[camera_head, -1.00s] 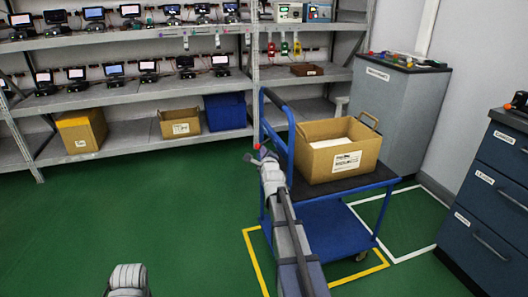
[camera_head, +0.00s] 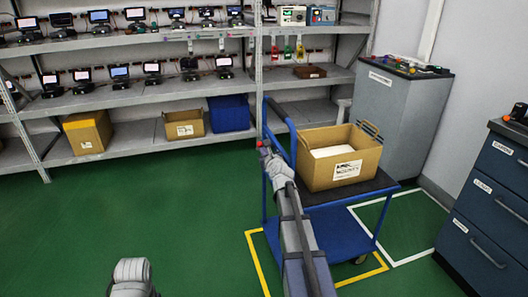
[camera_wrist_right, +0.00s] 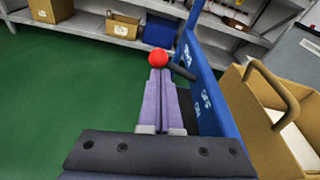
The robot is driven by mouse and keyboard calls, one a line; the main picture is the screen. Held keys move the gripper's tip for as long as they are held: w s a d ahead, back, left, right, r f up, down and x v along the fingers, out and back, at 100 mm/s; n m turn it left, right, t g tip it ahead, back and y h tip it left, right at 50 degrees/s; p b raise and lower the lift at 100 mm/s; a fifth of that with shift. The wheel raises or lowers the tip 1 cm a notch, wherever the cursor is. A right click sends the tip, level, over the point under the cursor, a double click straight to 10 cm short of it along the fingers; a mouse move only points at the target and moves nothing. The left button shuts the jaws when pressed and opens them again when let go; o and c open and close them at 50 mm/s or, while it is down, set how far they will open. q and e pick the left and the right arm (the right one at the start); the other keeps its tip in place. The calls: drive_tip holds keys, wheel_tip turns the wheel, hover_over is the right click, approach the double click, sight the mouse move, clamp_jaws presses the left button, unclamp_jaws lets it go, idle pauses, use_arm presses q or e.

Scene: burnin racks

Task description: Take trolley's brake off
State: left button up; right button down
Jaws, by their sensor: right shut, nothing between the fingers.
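The blue trolley (camera_head: 322,233) stands on the green floor, with its push handle (camera_head: 279,110) at its left end. A red ball knob (camera_wrist_right: 158,58), apparently on the brake lever, shows just beyond my right fingertips in the right wrist view. A dark bar (camera_wrist_right: 181,71) is beside it, next to the trolley's blue handle panel (camera_wrist_right: 212,95). My right gripper (camera_head: 265,154) is shut and empty, at the knob by the handle end. Whether it touches the knob I cannot tell. My left gripper is out of view; only part of my left arm shows.
An open cardboard box (camera_head: 318,175) sits on the trolley's top deck. Shelving (camera_head: 130,96) with devices and bins runs along the back. A grey cabinet (camera_head: 399,115) and a dark drawer unit (camera_head: 485,215) stand at the right. The floor left of the trolley is clear.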

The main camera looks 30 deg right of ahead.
drive_tip(key=p+v, duration=0.2)
drive_tip(key=v, duration=0.8)
idle(0.6)
